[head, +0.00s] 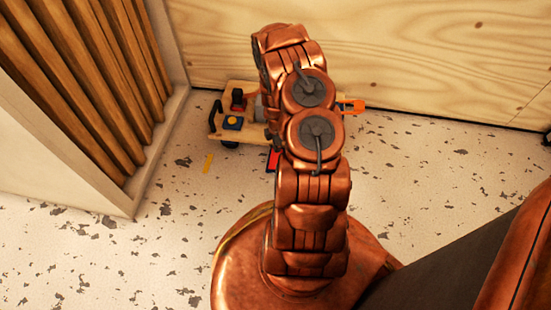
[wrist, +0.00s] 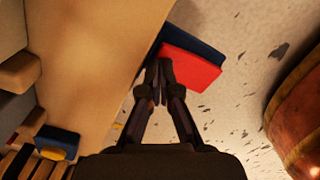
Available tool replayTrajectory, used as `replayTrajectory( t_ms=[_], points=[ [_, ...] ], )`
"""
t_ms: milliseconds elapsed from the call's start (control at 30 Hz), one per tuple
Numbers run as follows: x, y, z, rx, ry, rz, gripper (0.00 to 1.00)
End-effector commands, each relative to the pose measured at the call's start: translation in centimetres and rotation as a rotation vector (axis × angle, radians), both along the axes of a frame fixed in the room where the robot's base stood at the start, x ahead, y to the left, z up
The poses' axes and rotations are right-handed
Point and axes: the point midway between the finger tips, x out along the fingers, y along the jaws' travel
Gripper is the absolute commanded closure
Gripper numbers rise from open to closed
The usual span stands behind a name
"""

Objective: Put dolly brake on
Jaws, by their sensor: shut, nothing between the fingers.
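The dolly (head: 220,128) is a low wooden platform by the back wall, partly hidden behind my arm in the head view. Its tan deck fills much of the left of the wrist view (wrist: 95,60). A red pedal-like plate with a dark blue part beside it, probably the brake (wrist: 192,70), sticks out past the deck edge; a bit of it shows low beside my arm in the head view (head: 272,159). My gripper (wrist: 158,72) is shut and empty, its fingertips at the plate's near left edge. I cannot tell whether they touch it. My arm hides the gripper in the head view.
A blue block with a yellow top (head: 232,122), a red item (head: 238,100) and a black handle (head: 214,112) are on the dolly's left. An orange piece (head: 352,106) shows right of my arm. A slatted wooden unit (head: 90,70) stands left. Speckled floor right is clear.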

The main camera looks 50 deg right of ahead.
Motion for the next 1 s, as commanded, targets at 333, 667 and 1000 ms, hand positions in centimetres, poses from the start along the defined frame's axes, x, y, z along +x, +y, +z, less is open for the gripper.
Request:
replayTrajectory(
  t_ms=[333,667,1000],
  points=[
    [0.0,0.0,-0.6,0.001,0.000,-0.002,1.00],
    [0.0,0.0,0.0,0.000,0.001,-0.001,1.00],
    [0.0,0.0,2.3,0.000,0.000,0.000,1.00]
  ],
)
